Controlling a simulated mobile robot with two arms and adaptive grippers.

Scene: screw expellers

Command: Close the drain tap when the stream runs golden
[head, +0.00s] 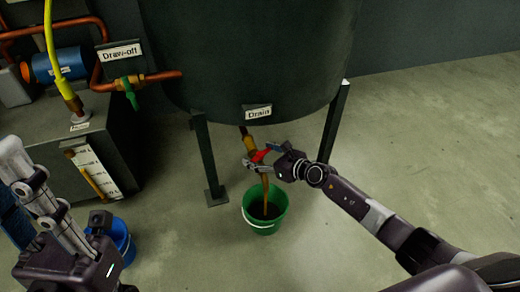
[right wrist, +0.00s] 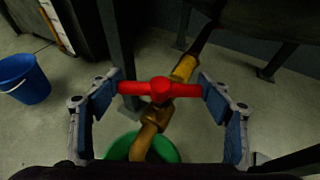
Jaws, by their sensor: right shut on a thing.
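The drain tap, with a red handle (head: 262,155) and brass body (head: 250,145), sits under the dark tank below the "Drain" label (head: 257,112). An amber-brown stream (head: 265,188) falls from it into the green bucket (head: 266,226), where dark liquid shows. My right gripper (right wrist: 160,92) is shut on the red handle, also seen in the right wrist view (right wrist: 160,88). The bar lies between the blue pads, crosswise to the brass pipe. My left gripper (head: 28,205) is at the lower left, away from the tap; its fingertips are partly cut off.
The tank (head: 250,50) stands on dark legs (head: 212,165) beside the tap. A blue bucket (head: 122,240) is on the floor at left. A dark box with a level scale (head: 95,172), pump (head: 55,65) and "Draw-off" tap with green handle (head: 129,92) stand left. Floor at right is clear.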

